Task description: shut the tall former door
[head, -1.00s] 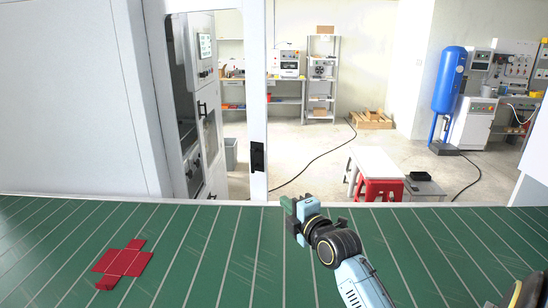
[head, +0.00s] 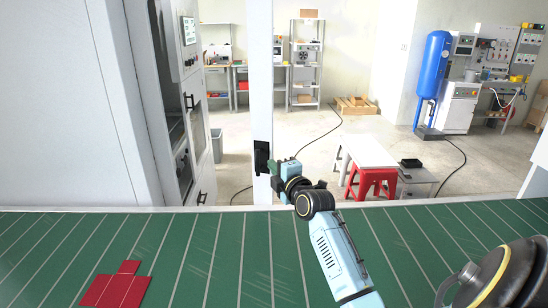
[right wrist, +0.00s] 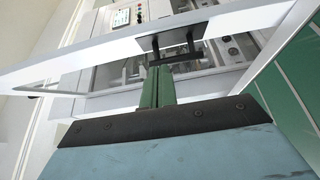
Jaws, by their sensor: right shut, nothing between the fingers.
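The tall former door shows in the head view as a white upright frame post (head: 261,80) with a black handle (head: 261,157) low on it. It stands out away from the grey machine front at its left, so it looks open. My right gripper (head: 275,169) is just right of the handle, its fingers shut and empty. In the right wrist view the green fingertips (right wrist: 157,78) point toward the black handle (right wrist: 175,55) on the white door frame (right wrist: 110,48). Whether they touch it I cannot tell. My left gripper is not in view.
A green striped surface (head: 200,260) with a red cross-shaped blank (head: 116,288) lies in front. The former's cabinet (head: 190,110) is behind the door at left.

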